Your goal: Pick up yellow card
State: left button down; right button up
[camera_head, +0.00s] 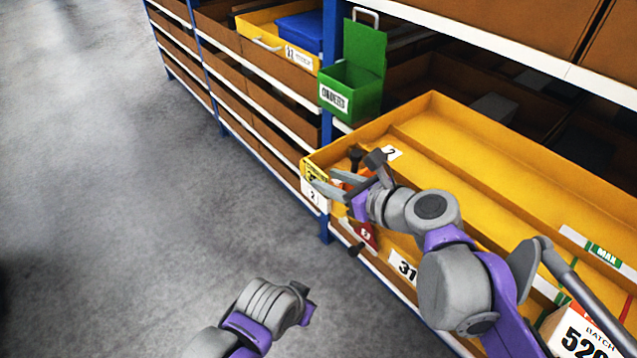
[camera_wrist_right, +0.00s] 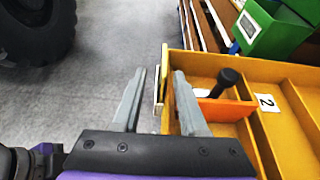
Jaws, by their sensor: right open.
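The yellow card (camera_head: 315,172) stands at the near left corner of the yellow drawer, above a white label marked 2. In the right wrist view the yellow card (camera_wrist_right: 165,62) shows nearly edge-on, upright at the drawer's outer face. My right gripper (camera_head: 322,179) is at this corner with its jaws apart. In the wrist view its fingers (camera_wrist_right: 159,74) lie either side of the card and label, with a gap visible on the left; contact on the right is unclear. My left arm shows at the bottom of the head view; its gripper (camera_head: 306,303) is not clear.
The yellow drawer (camera_head: 470,122) sticks out from the shelving, with dividers and a dark knob (camera_wrist_right: 229,76) near the gripper. A green bin (camera_head: 352,92) hangs behind it. A red tag (camera_head: 364,236) is on the drawer front. The grey floor at left is open.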

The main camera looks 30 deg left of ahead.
aim_at(306, 167)
jog(key=x, duration=0.5)
jog(key=shift+w+a, duration=0.2)
jog(key=shift+w, duration=0.2)
grip_shut()
